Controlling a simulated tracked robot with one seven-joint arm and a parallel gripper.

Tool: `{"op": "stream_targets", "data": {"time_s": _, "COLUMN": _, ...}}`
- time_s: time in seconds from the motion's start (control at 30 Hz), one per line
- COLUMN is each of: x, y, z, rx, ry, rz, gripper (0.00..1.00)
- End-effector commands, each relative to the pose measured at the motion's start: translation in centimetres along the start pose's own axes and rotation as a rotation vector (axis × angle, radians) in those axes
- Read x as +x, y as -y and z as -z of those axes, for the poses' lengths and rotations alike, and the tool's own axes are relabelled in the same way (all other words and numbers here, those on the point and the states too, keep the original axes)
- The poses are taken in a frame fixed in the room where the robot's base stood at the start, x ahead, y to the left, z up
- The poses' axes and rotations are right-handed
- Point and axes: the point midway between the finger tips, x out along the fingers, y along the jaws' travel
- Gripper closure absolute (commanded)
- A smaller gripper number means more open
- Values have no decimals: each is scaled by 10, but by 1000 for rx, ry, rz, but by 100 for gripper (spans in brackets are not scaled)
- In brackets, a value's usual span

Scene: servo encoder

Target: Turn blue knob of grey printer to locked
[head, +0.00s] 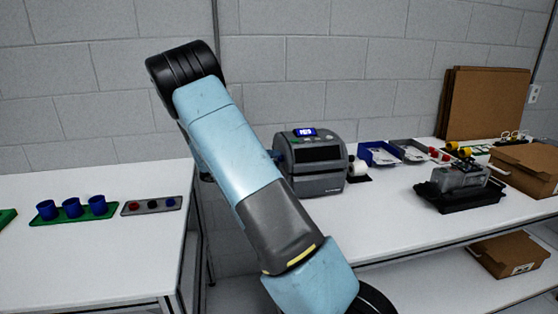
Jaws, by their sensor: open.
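The grey printer (318,183) stands on the white bench to the right of my arm, with a lit blue display on its top. A small dark blue part (274,155) shows at the printer's left side, beside my arm. It may be the blue knob, but it is too small and partly covered to tell its setting. My light blue arm crosses the middle of the view and hides part of the printer's left side. My gripper is not visible; the arm's far end bends away behind its own links.
A left white table (90,258) bears a green tray (75,218) with blue cups and a grey button panel (152,205). Right of the printer are a white roll (359,168), blue and grey bins, a black tray (445,202) with a device, and cardboard boxes. A gap separates the tables.

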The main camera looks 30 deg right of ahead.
Motion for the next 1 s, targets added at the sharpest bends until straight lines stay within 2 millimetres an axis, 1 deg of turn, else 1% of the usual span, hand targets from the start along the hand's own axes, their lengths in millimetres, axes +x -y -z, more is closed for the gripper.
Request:
{"op": "stream_targets", "data": {"time_s": 0.17, "x": -24, "y": -1, "z": 0, "rx": 0, "ry": 2, "rz": -2, "gripper": 47}}
{"op": "stream_targets", "data": {"time_s": 0.4, "x": -72, "y": 0, "z": 2, "rx": 1, "ry": 3, "rz": -2, "gripper": 47}}
{"op": "stream_targets", "data": {"time_s": 0.6, "x": -107, "y": 0, "z": 3, "rx": 0, "ry": 2, "rz": -1, "gripper": 47}}
{"op": "stream_targets", "data": {"time_s": 0.7, "x": -120, "y": 0, "z": 3, "rx": 0, "ry": 1, "rz": -1, "gripper": 47}}
{"op": "stream_targets", "data": {"time_s": 0.8, "x": -128, "y": 0, "z": 3, "rx": 0, "ry": 0, "rz": 0, "gripper": 47}}
{"op": "stream_targets", "data": {"time_s": 1.0, "x": -133, "y": 0, "z": 4, "rx": -1, "ry": 0, "rz": 1, "gripper": 47}}
